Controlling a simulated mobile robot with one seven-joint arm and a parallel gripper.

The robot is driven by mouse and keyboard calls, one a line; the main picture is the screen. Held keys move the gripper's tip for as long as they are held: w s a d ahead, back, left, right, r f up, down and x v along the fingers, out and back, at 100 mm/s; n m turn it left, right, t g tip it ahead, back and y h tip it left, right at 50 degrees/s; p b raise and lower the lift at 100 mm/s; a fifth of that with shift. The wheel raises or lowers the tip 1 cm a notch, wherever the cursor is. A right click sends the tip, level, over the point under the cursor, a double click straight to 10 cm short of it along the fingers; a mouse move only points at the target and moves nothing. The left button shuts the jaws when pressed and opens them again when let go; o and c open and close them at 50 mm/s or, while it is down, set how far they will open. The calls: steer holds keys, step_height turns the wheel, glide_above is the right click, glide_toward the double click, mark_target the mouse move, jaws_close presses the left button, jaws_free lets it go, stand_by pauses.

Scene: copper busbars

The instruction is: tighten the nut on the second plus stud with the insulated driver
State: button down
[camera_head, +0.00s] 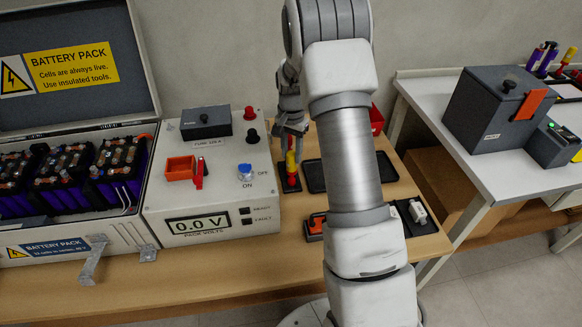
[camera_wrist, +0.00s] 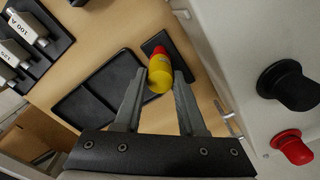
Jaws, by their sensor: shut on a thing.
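The insulated driver (camera_head: 291,163), with a yellow handle and a red part, stands upright at a small black holder on the wooden bench. My gripper (camera_head: 292,134) is above it, pointing down. In the wrist view the driver's yellow handle (camera_wrist: 160,77) is between my fingertips (camera_wrist: 158,78), which are shut on it. The red part and black holder (camera_wrist: 170,45) show behind it. The open battery pack (camera_head: 70,175) is at the left, with purple-sided modules and metal parts on top. I cannot single out the second plus stud or its nut.
A grey control box (camera_head: 222,215) reading 0.0 V stands between pack and driver, with a red tray (camera_head: 180,168), blue knob and raised terminals. A black tray (camera_head: 314,176) lies right of the driver. A white table (camera_head: 440,120) with a dark box is farther right.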

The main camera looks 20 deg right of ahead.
steer(key=shift+r+p, duration=1.85)
steer(key=shift+r, duration=0.7)
